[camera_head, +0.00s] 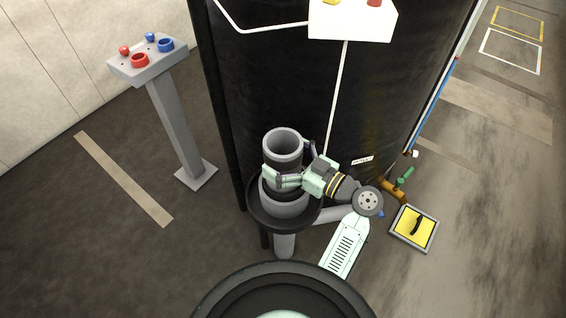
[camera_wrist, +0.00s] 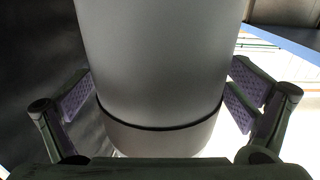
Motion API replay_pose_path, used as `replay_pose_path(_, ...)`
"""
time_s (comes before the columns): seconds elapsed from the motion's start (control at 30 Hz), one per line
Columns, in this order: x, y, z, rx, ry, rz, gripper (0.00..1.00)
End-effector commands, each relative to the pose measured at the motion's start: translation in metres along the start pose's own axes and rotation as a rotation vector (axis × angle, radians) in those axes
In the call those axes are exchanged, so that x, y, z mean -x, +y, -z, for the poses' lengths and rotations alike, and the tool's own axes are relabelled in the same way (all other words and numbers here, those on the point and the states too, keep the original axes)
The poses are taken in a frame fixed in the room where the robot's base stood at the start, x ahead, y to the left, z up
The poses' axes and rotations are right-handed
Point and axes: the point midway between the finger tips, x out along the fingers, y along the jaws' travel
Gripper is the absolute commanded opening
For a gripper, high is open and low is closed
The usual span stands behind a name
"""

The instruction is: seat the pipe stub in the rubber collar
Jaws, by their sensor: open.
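The pipe stub (camera_head: 284,156) is a grey, open-topped cylinder standing upright in the head view. It sits above a wider grey ring (camera_head: 285,208) in a black dish; a dark band that may be the rubber collar shows between them. My gripper (camera_head: 287,181) reaches in from the right at the stub's lower part. In the wrist view the grey stub (camera_wrist: 155,65) fills the space between the two open finger pads. A thin dark line crosses near its bottom, with a grey band below. My fingers hide part of the joint, so how deep the stub sits cannot be told.
A large black tank (camera_head: 290,70) stands close behind the stub. A grey pedestal (camera_head: 175,120) with red and blue rings is at the left. A yellow-topped box (camera_head: 409,236) lies on the floor at the right. The floor at the left is mostly clear.

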Motion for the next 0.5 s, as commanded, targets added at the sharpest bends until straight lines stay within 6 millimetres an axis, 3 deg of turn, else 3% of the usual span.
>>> replay_pose_path(0.17, 0.0001, 0.0001, -0.0007, 0.0, 0.0, -0.001, 0.99)
replay_pose_path(0.5, 0.0004, 0.0002, -0.0004, -0.001, 0.0, -0.001, 0.76)
